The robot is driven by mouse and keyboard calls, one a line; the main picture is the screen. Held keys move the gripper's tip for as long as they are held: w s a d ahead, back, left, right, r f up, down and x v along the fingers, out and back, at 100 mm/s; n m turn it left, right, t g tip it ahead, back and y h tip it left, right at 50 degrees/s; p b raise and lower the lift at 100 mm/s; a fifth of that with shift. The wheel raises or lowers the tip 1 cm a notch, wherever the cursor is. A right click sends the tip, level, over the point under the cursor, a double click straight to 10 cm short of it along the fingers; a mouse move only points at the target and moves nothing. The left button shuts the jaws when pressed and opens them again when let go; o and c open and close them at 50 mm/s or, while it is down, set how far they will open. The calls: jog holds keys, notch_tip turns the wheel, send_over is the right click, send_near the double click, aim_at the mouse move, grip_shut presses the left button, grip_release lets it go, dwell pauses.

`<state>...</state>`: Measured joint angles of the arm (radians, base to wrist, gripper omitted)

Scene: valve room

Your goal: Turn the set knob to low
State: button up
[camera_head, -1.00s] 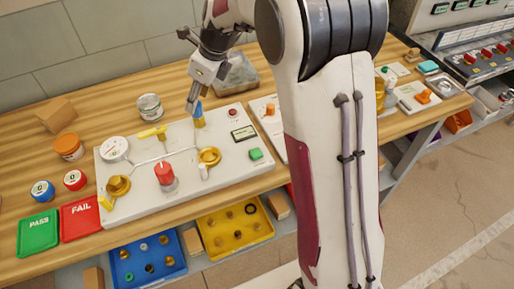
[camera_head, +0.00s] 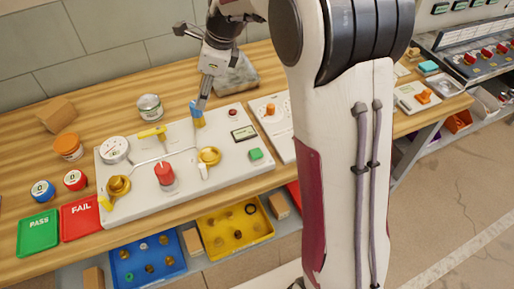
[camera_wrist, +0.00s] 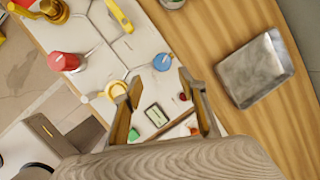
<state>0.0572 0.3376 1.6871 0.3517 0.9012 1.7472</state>
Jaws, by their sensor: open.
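A white valve panel (camera_head: 135,187) lies on the wooden bench. A blue knob (camera_head: 197,106) on a brass-coloured base stands near its back right; the wrist view shows it from above (camera_wrist: 162,62). A red knob (camera_head: 165,173) stands at the panel's front; it shows at the left in the wrist view (camera_wrist: 65,61). No "set" or "low" marking is readable. My gripper (camera_head: 203,97) points down close to the blue knob, partly covering it. In the wrist view its two fingers (camera_wrist: 160,88) are apart with nothing held, and the knob appears just beyond them. Contact cannot be told.
A yellow-handled valve (camera_head: 152,132), brass valves (camera_head: 209,156) and a white gauge (camera_head: 114,149) share the panel. A grey metal tray (camera_head: 236,75) lies behind, a tin (camera_head: 150,107) at the back left. A second panel (camera_head: 272,118) stands to the right.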

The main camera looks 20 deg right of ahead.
jog(key=s+d+r+n+h, duration=0.1)
jog(key=s+n, duration=0.9)
jog(key=s, duration=0.2)
jog(key=s+d+r+n+h, duration=0.1)
jog(key=s+d+r+n, duration=0.1)
jog(key=s+n, duration=0.9)
jog(key=shift+s+d+h, duration=0.3)
jog(key=shift+s, duration=0.8)
dwell(0.3)
jog(key=shift+a, duration=0.1)
dwell(0.4)
